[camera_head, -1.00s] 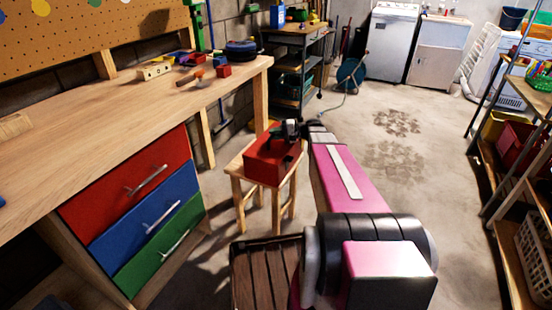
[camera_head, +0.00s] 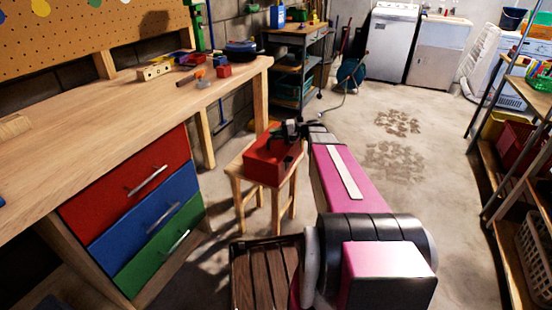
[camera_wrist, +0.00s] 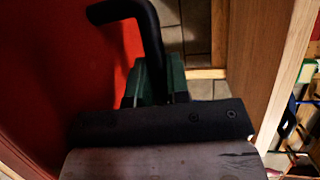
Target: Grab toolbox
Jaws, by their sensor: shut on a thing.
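The red toolbox (camera_head: 262,168) sits on a small wooden stool (camera_head: 236,170) beside the workbench. In the wrist view the red toolbox (camera_wrist: 50,75) fills the left side. A black bent bar, which looks like its handle (camera_wrist: 128,10), runs down to the fingers. My gripper (camera_head: 292,131) is at the top of the toolbox, on its far right side. In the wrist view my gripper (camera_wrist: 155,85) is shut on the lower end of this bar. My own wrist hides part of the contact. I cannot see a gap between toolbox and stool.
The workbench (camera_head: 120,95) with red, blue and green drawers stands at the left, with small tools on top. A metal shelf cart (camera_head: 290,65) is behind the stool. Shelving with baskets (camera_head: 520,140) lines the right. The concrete floor (camera_head: 400,190) between is clear.

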